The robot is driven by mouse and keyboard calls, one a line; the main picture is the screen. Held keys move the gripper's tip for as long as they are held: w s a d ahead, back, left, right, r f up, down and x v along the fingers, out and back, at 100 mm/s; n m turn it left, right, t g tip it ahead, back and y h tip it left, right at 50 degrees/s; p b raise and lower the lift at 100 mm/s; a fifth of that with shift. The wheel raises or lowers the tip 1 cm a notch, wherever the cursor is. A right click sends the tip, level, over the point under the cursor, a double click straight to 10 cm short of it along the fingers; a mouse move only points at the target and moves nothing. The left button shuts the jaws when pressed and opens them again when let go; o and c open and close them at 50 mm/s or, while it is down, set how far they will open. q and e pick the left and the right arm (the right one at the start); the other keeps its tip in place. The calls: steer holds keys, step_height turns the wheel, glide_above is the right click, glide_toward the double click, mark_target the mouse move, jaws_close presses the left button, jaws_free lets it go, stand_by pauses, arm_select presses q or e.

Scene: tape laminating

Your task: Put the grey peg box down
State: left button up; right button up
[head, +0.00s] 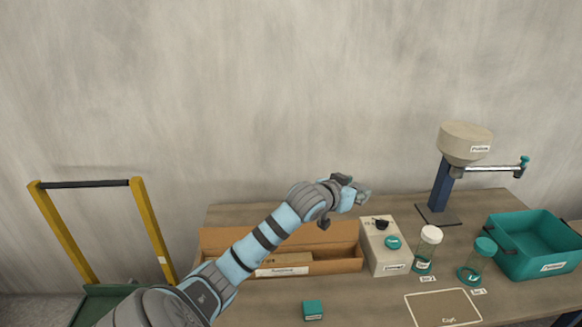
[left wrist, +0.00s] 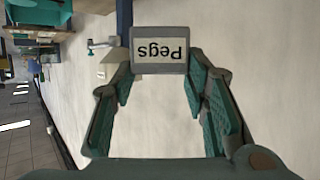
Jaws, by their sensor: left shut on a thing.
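The grey peg box (left wrist: 160,50) shows in the left wrist view with a white label reading "Pegs", upside down in that picture. It sits between the tips of my left gripper (left wrist: 160,80), which is shut on it. In the head view my left gripper (head: 352,190) is raised above the back of the table (head: 378,301), over the area near the cardboard box and the beige box. The peg box is hard to make out there. My right gripper is not in view.
On the table are an open cardboard box (head: 337,266), a beige box (head: 386,259), two lidded jars (head: 427,250) (head: 476,264), a teal bin (head: 533,261), a small teal block (head: 313,310), an outlined brown mat (head: 444,307) and a dispenser stand (head: 440,195). Bare table lies front centre.

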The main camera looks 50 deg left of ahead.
arm_select(q)
step_height(320, 180, down, 20)
steer(key=b, duration=0.4)
steer(key=shift+a+r+b, duration=0.1)
steer(key=shift+a+b, duration=0.05)
steer(key=shift+b, duration=0.15)
steer(key=shift+f, duration=0.2)
steer(key=o, duration=1.2)
steer(key=p+v, duration=0.1)
steer(key=v, duration=0.3)
steer(key=p+v, duration=0.1)
steer(key=v, duration=0.3)
steer(key=p+v, duration=0.2)
steer(key=v, duration=0.2)
steer(key=shift+r, duration=0.35)
